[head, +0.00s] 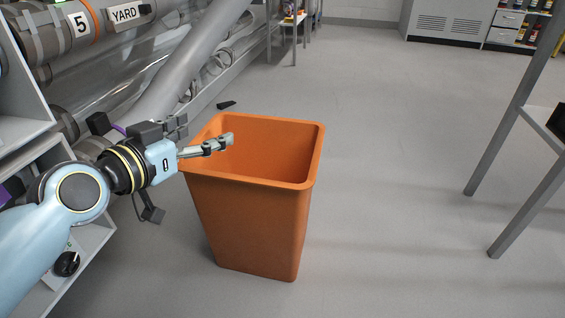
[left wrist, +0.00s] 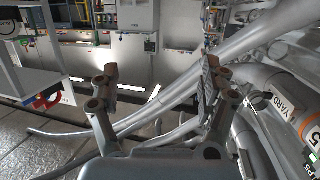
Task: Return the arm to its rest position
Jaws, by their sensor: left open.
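My left arm comes in from the left in the head view. Its gripper (head: 228,140) reaches over the left rim of an orange bin. In the left wrist view the two fingers of my left gripper (left wrist: 158,78) stand wide apart with nothing between them. My right gripper is not in view.
The orange bin (head: 255,225) stands upright on the grey floor; the visible part of its inside looks empty. A metal-legged table (head: 500,130) stands at right. The floor between is clear.

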